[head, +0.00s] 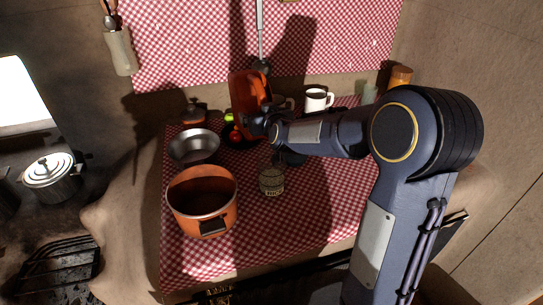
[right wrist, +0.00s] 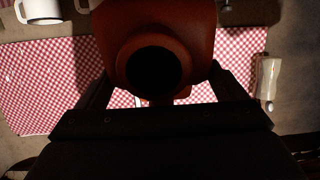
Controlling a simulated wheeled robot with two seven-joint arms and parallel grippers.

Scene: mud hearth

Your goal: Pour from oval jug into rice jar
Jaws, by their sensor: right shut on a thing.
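The oval jug (head: 247,103) is orange-red and held up above the back of the table in the head view. My right gripper (head: 257,124) is shut on it, coming from the right. In the right wrist view the jug (right wrist: 193,42) sits between the fingers, its dark round mouth facing the camera; its contents cannot be made out. The rice jar (head: 271,181), a small patterned jar with a label, stands on the checked cloth, nearer the front than the jug and a little to its right. My left gripper is not in view.
A large orange pot (head: 203,222) stands left of the rice jar, with a metal bowl (head: 194,146) behind it. White mugs (head: 317,99) stand at the back right. A ladle (head: 261,40) hangs behind the jug. The cloth (head: 300,220) is clear right of the rice jar.

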